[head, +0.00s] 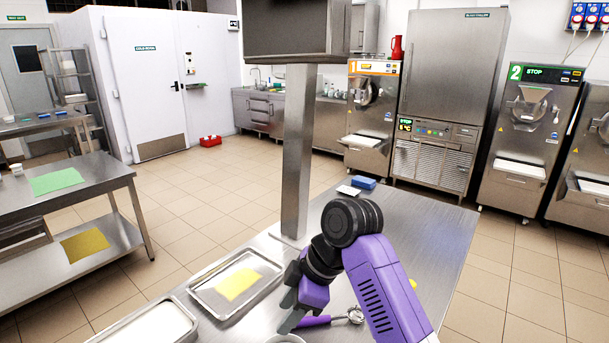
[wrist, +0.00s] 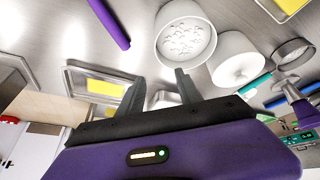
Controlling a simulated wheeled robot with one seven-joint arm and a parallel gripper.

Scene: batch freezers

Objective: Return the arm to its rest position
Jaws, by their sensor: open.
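My purple arm (head: 382,285) is bent over the steel table in the head view. My gripper (head: 289,318) hangs near the table's front part, above a white round container (head: 286,339) cut off at the bottom edge. In the wrist view my gripper (wrist: 161,88) has its two grey fingers apart, with nothing held between them. A white container with small pale pieces inside (wrist: 187,42) shows just beyond the fingertips. Whether the fingers touch it is unclear.
A tray with a yellow sheet (head: 205,299) lies left of my gripper. A purple-handled tool (head: 315,321) lies beside it. A metal post (head: 297,150) rises from the table (head: 420,235). Another white container (wrist: 238,68) stands close by. Floor left of the table is clear.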

